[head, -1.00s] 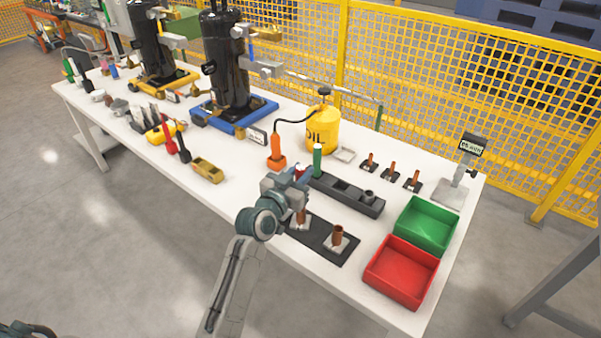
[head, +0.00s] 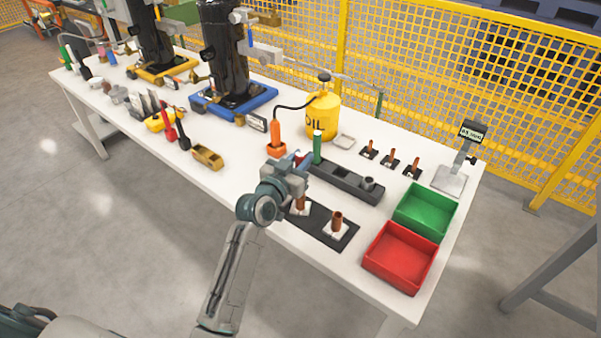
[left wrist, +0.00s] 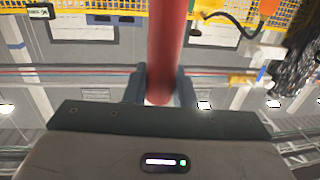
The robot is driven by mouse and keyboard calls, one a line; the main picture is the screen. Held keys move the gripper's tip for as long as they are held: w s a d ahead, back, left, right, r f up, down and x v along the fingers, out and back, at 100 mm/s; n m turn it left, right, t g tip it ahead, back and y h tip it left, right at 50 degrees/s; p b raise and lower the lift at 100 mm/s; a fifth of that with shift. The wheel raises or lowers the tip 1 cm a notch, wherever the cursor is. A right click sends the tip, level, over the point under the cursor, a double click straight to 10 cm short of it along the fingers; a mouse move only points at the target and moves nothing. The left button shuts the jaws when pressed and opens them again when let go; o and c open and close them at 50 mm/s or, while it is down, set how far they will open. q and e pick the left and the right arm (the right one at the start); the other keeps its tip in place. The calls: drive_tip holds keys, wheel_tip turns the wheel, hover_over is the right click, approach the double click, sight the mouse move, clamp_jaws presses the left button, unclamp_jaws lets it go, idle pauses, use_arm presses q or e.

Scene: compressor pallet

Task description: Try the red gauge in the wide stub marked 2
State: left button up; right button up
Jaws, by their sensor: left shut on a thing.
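My left gripper (head: 300,170) is shut on the red gauge (left wrist: 165,45), a red cylinder that stands between the fingers in the left wrist view. In the head view only the gauge's red top (head: 299,157) shows above the gripper. The gripper is over or just behind the left copper stub (head: 301,206) on the dark mat (head: 318,227). A second copper stub (head: 337,221) stands on a pale base to its right. I cannot read the stubs' marks. The gauge's lower end is hidden, so I cannot tell whether it touches a stub. My right gripper is not in view.
A dark holder (head: 345,182) with a green gauge (head: 317,147) lies behind the gripper. Red (head: 400,284) and green (head: 424,233) bins are at right. An oil can (head: 322,117), several small stubs and a display stand (head: 472,134) are further back.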

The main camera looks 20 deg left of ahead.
use_arm(q)
drive_tip(key=shift+r+p, duration=1.05)
drive_tip(key=shift+r, duration=0.35)
wheel_tip(320, 180, up, 4)
drive_tip(key=p, duration=0.3)
drive_tip(key=shift+r+p, duration=0.15)
drive_tip(key=shift+p, duration=0.15)
